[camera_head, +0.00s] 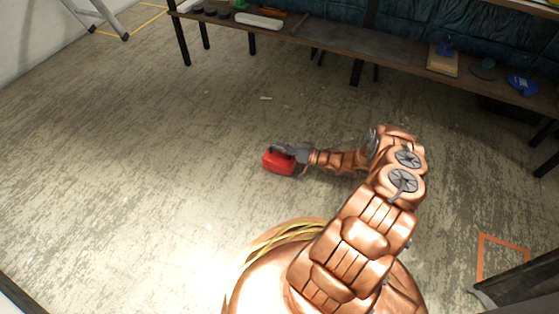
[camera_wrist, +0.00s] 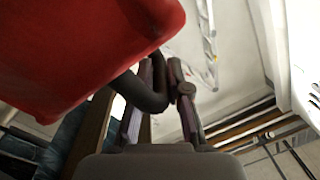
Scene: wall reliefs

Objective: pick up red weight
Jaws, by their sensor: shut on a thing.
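The red weight (camera_head: 278,162) is a red block with a dark handle, at the end of my copper-coloured arm in the head view. My gripper (camera_head: 288,150) is at its top and shut on its handle. In the wrist view the red weight (camera_wrist: 85,45) fills the upper left, tilted in that picture. Its dark curved handle (camera_wrist: 140,92) passes between the fingers of my gripper (camera_wrist: 165,85). The head view does not clearly show how high the weight is above the floor.
A long workbench (camera_head: 330,45) runs along the back wall with tools and blue items (camera_head: 522,84) on it. A ladder (camera_head: 97,15) stands at the far left. An orange floor marking (camera_head: 500,240) lies at the right. The floor (camera_head: 130,165) to the left is clear.

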